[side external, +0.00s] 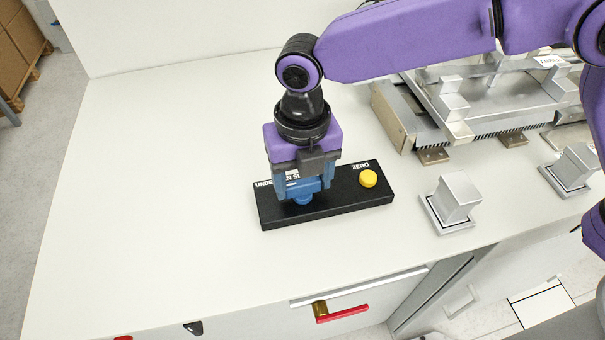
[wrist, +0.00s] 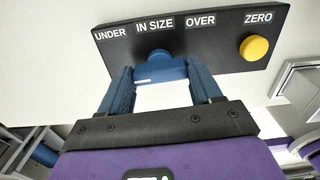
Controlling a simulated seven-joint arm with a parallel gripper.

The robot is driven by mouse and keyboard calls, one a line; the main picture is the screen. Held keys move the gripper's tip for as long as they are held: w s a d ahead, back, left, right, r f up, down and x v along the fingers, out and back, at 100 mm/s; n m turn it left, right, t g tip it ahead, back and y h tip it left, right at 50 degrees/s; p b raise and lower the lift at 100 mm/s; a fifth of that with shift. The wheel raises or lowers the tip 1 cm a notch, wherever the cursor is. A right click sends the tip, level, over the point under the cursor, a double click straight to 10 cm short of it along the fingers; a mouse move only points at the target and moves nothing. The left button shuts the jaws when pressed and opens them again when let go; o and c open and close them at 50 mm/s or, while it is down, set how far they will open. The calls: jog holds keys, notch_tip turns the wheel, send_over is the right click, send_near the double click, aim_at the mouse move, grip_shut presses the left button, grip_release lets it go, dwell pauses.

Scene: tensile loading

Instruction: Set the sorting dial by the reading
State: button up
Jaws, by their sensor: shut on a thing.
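A black panel (side external: 345,200) lies on the white worktop; in the wrist view the panel (wrist: 222,62) carries the labels UNDER, IN SIZE, OVER and ZERO. The blue sorting dial (wrist: 160,67) sits below the IN SIZE label, and its base (side external: 303,200) shows under my gripper in the side view. My gripper (side external: 303,190) points down over the dial and is shut on it, with one blue finger on each side (wrist: 160,78). A yellow button (side external: 368,178) is at the ZERO end; it also shows in the wrist view (wrist: 254,48). No reading is legible.
A grey metal machine (side external: 450,100) stands at the back right. Two silver blocks on square bases (side external: 455,197) (side external: 573,168) stand right of the panel. A red-handled lever (side external: 342,313) is on the bench front. The worktop left of the panel is clear.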

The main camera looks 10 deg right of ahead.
jog(key=m, duration=1.2)
jog(key=shift+m, duration=0.3)
jog(key=m, duration=0.3)
jog(key=shift+r+m, duration=0.1)
jog(key=shift+m, duration=0.2)
jog(key=m, duration=1.2)
jog(key=shift+m, duration=0.3)
jog(key=o, duration=1.1)
jog(key=shift+c, duration=0.2)
